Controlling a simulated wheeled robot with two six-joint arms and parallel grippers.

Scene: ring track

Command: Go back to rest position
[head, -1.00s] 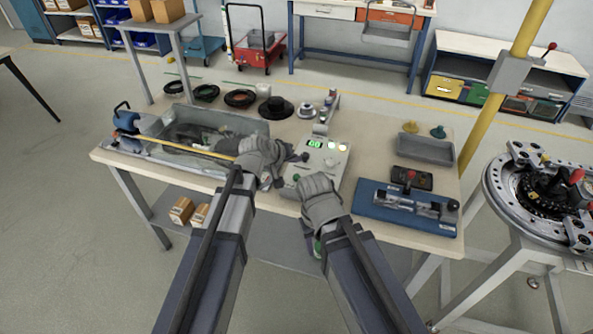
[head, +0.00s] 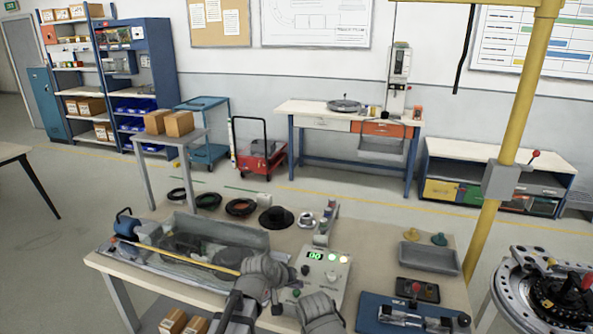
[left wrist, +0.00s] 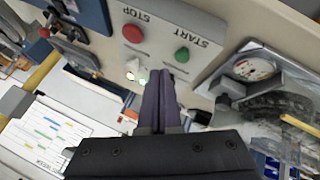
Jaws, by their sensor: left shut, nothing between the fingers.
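My right gripper (head: 319,308) is at the bottom of the head view, near the table's front edge. Its fingers cannot be made out.
The worktable (head: 385,248) holds a clear-walled tank (head: 215,243) at left, several dark rings behind it, a grey tray (head: 430,258) and a blue fixture (head: 375,315) at right. A yellow post (head: 510,130) and round ring station (head: 555,285) stand right. Open floor lies left.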

